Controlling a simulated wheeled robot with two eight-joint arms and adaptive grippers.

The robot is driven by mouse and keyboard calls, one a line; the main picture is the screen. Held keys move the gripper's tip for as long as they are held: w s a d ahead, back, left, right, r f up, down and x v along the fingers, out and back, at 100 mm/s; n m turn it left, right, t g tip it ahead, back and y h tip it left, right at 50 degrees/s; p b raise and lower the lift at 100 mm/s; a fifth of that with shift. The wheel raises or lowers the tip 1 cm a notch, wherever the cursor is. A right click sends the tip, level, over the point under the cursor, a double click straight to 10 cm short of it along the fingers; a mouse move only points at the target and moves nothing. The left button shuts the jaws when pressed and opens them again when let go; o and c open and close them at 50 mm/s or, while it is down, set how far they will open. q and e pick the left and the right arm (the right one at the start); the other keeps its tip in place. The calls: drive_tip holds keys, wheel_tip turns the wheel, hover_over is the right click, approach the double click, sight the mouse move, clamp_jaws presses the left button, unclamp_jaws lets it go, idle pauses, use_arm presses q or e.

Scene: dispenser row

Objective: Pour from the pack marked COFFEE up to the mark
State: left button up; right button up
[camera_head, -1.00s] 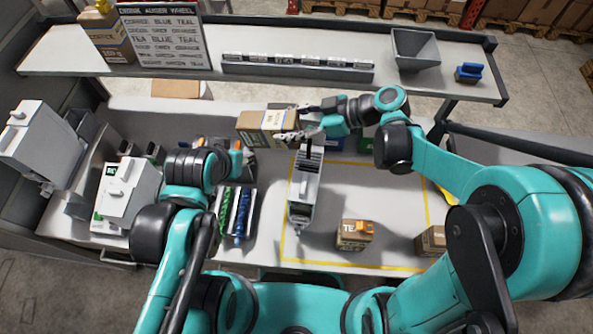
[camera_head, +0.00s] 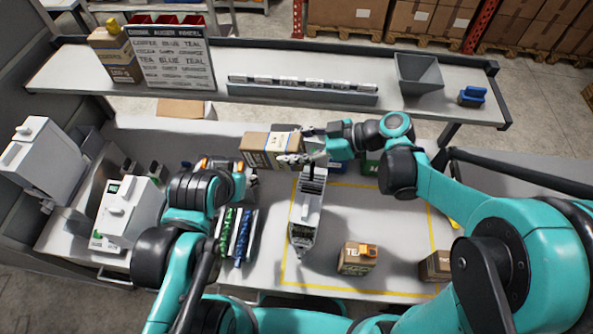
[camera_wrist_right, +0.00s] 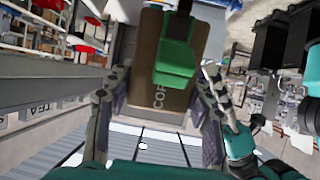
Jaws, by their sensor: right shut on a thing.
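A brown pack (camera_head: 268,150) lies tilted on its side above the back end of the grey dispenser (camera_head: 305,218) in the head view. My right gripper (camera_head: 303,158) is shut on its right end. In the right wrist view the pack (camera_wrist_right: 150,75) sits between both fingers of the gripper (camera_wrist_right: 158,108), and the letters "COF" show on it. A green block covers part of the pack there. Whether anything flows from it cannot be seen. My left gripper (camera_head: 248,180) is at the left of the dispenser; its fingers are mostly hidden.
A pack marked TEA (camera_head: 352,262) with an orange clip stands inside the yellow outline. Another box (camera_head: 436,265) is at right. Green and blue augers (camera_head: 236,235) lie left of the dispenser. A shelf behind holds a lettered board (camera_head: 172,65) and a grey hopper (camera_head: 417,72).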

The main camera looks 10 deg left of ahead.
idle(0.5)
drive_tip(key=shift+f+b, duration=0.1)
drive_tip(key=shift+b, duration=0.3)
drive_tip(key=shift+d, duration=0.1)
idle(0.6)
drive_tip(key=shift+y+b, duration=0.3)
drive_tip(key=shift+b, duration=0.1)
idle(0.7)
drive_tip(key=shift+d+f+b, duration=0.1)
drive_tip(key=shift+b, duration=0.3)
drive_tip(key=shift+y, duration=0.3)
idle(0.4)
drive_tip(key=shift+b, duration=0.35)
drive_tip(key=shift+f, duration=0.1)
idle(0.7)
